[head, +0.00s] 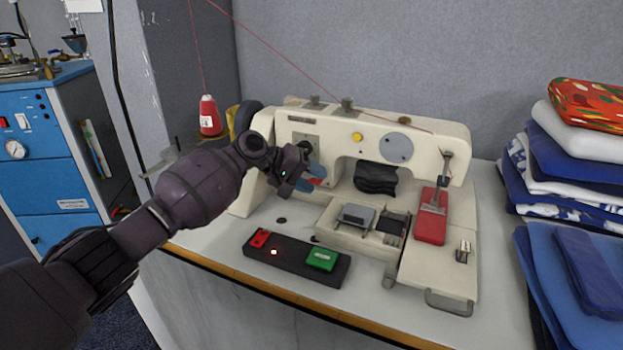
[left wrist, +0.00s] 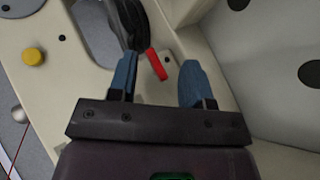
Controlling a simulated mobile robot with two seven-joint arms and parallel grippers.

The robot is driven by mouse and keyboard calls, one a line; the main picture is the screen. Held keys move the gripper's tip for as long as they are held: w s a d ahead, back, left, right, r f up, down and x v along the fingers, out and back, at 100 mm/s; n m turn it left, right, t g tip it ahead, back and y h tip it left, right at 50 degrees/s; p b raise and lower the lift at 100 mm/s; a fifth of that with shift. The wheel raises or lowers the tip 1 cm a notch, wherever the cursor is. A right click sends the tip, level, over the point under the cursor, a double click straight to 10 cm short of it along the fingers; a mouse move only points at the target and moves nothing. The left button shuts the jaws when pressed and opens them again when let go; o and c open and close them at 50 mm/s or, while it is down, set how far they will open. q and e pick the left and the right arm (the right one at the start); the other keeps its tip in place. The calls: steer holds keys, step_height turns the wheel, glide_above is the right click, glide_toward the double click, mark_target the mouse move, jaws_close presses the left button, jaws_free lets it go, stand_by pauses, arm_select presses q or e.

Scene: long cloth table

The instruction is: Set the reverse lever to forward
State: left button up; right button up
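The cream sewing machine (head: 440,135) stands on the table. A small red lever (head: 317,181) on its body shows just beyond my left gripper's fingertips. In the left wrist view the red lever (left wrist: 157,64) appears slanted, in the gap between the two blue fingers, nearer the left one. My left gripper (head: 308,176) is open and empty, close to the machine's body. It also shows open in the left wrist view (left wrist: 158,82). I cannot tell whether a finger touches the lever. My right gripper is out of view.
A black switch box (head: 296,264) with red and green buttons lies in front of the machine. A red thread cone (head: 209,117) stands behind my left arm. Folded cloths (head: 575,200) are stacked at right. A blue cabinet (head: 45,150) stands at left.

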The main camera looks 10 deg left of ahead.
arm_select(q)
steer(key=p+v, duration=0.2)
steer(key=v, duration=0.8)
steer(key=shift+a+r, duration=0.25)
steer(key=shift+a, duration=0.1)
steer(key=shift+s, duration=0.1)
